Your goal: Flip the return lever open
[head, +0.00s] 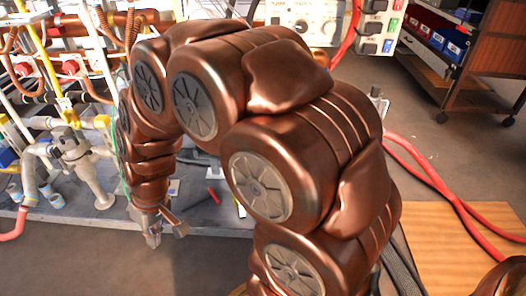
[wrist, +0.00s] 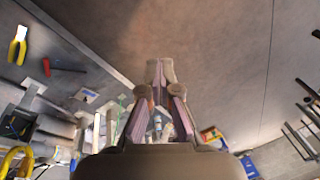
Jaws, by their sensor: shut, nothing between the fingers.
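My gripper (head: 165,228) hangs low in front of the bench edge in the head view. In the wrist view my gripper (wrist: 160,72) has its fingertips together, with nothing between them. Grey pipework with valve bodies (head: 75,150) stands at the left of the head view, left of my gripper and apart from it. Small yellow handles show on it, one yellow handle (head: 101,121) near my forearm. I cannot tell which part is the return lever; my arm hides part of the pipework.
A grey bench (head: 110,222) carries a red-handled tool (head: 213,195), also in the wrist view (wrist: 62,68), near yellow-handled pliers (wrist: 18,47). Red hoses (head: 430,180) cross the floor at right. A wheeled cart (head: 465,65) stands back right. The floor before the bench is clear.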

